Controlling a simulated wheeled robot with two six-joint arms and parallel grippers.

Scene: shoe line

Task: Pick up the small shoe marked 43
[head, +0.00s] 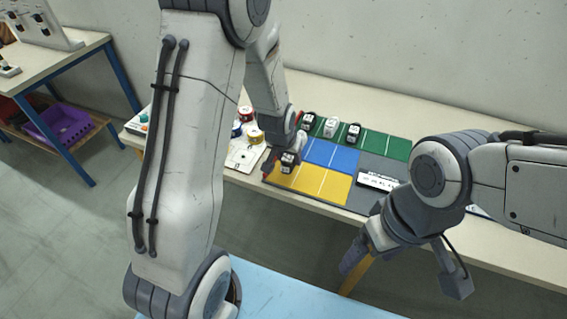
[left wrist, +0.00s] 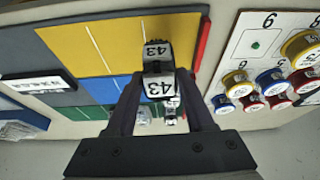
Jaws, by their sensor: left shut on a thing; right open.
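The small shoe marked 43 (left wrist: 157,52) is dark with white labels reading 43. In the left wrist view it sits between the fingers of my left gripper (left wrist: 160,82), which is shut on it. In the head view the shoe (head: 288,160) is over the near left of the yellow area; whether it touches the mat is unclear. My left arm hides part of that gripper in the head view. My right gripper (head: 405,270) is open and empty, in front of the table's near edge.
The mat has yellow (head: 330,187), blue (head: 345,160), green (head: 385,146) and grey areas. Several small shoes stand on green, including a white one (head: 331,126). A black-and-white labelled item (head: 377,181) lies on grey. A white board (left wrist: 250,55) with coloured round pieces is beside the mat.

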